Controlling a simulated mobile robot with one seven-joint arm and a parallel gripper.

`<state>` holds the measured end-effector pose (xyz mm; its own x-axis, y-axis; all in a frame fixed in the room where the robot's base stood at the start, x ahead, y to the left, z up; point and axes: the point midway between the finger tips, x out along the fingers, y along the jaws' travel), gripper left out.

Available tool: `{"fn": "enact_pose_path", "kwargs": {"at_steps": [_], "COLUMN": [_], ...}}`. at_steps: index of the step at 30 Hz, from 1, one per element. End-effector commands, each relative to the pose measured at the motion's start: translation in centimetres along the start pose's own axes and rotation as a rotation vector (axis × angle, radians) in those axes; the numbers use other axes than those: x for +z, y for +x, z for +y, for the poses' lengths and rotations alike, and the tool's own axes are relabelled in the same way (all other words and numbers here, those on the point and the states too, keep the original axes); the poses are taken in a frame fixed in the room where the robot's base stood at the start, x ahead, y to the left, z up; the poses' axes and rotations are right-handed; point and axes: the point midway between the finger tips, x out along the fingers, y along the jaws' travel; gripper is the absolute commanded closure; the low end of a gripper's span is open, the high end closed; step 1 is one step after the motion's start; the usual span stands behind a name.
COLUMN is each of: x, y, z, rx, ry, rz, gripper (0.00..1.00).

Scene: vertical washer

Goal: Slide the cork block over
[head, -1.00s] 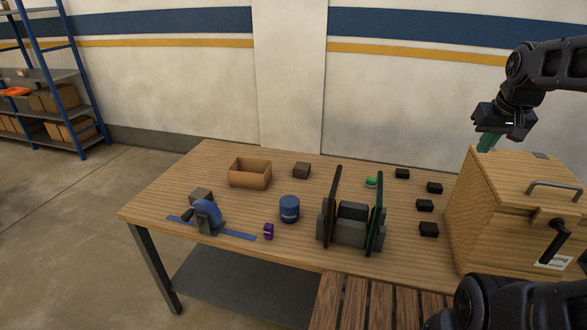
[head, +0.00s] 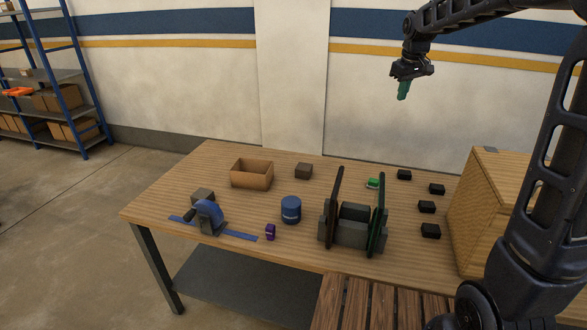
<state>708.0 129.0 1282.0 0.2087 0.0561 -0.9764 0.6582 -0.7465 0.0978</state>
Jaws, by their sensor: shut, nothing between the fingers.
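A small brown block (head: 303,171), which looks like the cork block, sits toward the back of the wooden table (head: 270,252), right of an open tan box. My gripper (head: 403,92) has green fingers and points down, shut and empty. It hangs high in front of the wall, well above the table's back right part, right of the brown block and clear of it.
The open tan box (head: 251,175) stands left of the block. A blue tape tool (head: 208,217), a blue cylinder (head: 290,209), a purple item (head: 270,231) and an upright rack (head: 352,227) stand nearer. Small black blocks (head: 426,207) and a large wooden box (head: 480,215) are right.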

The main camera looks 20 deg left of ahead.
Motion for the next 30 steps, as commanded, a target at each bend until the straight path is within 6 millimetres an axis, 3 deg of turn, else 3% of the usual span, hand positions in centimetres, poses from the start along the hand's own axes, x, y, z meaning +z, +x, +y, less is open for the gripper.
{"fn": "enact_pose_path", "kwargs": {"at_steps": [3, 15, 23, 30], "x": [-4.1, -16.2, -22.7, -27.5], "y": [2.2, 10.7, 17.5, 24.6], "z": [-0.9, -5.8, -10.8, -16.4], "rx": [-0.015, -0.062, -0.093, -0.122], "ry": [-0.071, -0.304, -0.454, -0.591], "rz": [-0.014, -0.056, -0.081, -0.103], "gripper": [1.00, 1.00, 1.00, 1.00]}}
